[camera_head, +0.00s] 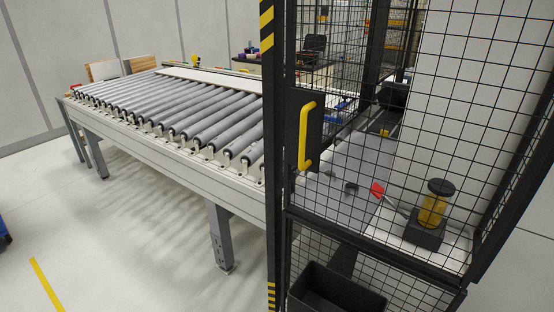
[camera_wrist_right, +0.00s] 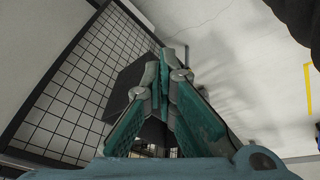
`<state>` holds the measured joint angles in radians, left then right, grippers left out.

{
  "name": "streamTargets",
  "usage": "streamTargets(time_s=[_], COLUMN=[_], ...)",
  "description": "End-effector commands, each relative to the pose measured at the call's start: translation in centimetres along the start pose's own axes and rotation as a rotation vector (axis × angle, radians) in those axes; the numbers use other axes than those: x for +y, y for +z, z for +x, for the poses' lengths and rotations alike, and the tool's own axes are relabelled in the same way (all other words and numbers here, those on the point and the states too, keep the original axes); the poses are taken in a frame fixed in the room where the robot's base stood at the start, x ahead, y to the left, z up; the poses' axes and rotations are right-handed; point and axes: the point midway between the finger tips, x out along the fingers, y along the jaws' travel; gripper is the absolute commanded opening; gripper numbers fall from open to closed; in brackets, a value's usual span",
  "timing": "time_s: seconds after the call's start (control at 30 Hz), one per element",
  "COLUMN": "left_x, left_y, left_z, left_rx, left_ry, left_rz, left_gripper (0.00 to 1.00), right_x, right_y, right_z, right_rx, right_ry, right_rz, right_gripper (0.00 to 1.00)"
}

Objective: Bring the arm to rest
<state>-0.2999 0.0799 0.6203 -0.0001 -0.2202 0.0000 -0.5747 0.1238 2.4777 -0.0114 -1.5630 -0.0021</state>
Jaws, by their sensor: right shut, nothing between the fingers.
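My right gripper (camera_wrist_right: 160,82) shows only in the right wrist view. Its teal fingers are together, with nothing between them. A black mesh panel (camera_wrist_right: 75,95) lies to the left of the fingers in that view, and a dark box shape (camera_wrist_right: 130,82) is partly hidden behind them. The gap between the gripper and the mesh cannot be judged. Neither arm shows in the head view, and my left gripper is out of view.
A mesh cage door with a yellow handle (camera_head: 306,136) and striped post (camera_head: 267,30) stands centre right. A roller conveyor (camera_head: 150,150) runs left of it. A black bin (camera_head: 335,290) sits low by the cage. Pale floor (camera_head: 130,245) is open at lower left.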

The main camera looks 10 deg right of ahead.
Motion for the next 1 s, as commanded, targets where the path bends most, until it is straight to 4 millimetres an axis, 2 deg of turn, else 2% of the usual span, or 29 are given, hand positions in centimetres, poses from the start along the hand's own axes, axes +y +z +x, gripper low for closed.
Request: streamTargets(time_s=[0.03,0.1,0.17,0.27,0.37,0.4,0.47,0.5,0.6,0.7,0.77,1.0], left_x=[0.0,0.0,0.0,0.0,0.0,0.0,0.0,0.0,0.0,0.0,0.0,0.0], left_y=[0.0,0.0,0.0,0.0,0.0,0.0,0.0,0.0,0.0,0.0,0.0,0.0], left_z=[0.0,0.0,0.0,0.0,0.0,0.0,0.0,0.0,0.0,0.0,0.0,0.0], left_rx=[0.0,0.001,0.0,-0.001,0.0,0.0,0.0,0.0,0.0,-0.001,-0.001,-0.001], left_ry=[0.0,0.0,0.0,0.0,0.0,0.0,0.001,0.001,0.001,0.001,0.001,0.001], left_rz=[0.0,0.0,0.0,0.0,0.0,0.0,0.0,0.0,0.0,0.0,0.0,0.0], left_gripper=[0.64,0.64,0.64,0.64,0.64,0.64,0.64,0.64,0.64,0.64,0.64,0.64], right_x=[-0.8,-0.6,-0.7,-0.8,-1.0,-1.1,-1.4,-1.6,-2.2,-2.5,-2.6,-2.6], right_y=[1.1,1.8,2.7,5.0,8.6,10.6,13.9,16.4,21.9,25.0,25.8,25.9], right_z=[1.2,5.0,8.0,13.0,17.8,19.7,22.1,23.4,25.1,25.3,25.3,25.3], right_rx=[-0.042,-0.059,-0.075,-0.1,-0.134,-0.149,-0.172,-0.19,-0.221,-0.236,-0.239,-0.24], right_ry=[-0.026,-0.02,-0.019,-0.019,-0.019,-0.02,-0.022,-0.023,-0.027,-0.029,-0.029,-0.029], right_rz=[0.014,0.015,0.018,0.024,0.03,0.033,0.037,0.04,0.046,0.05,0.05,0.05], right_gripper=[0.0,0.0,0.0,0.0,0.0,0.0,0.0,0.0,0.0,0.0,0.0,0.0])
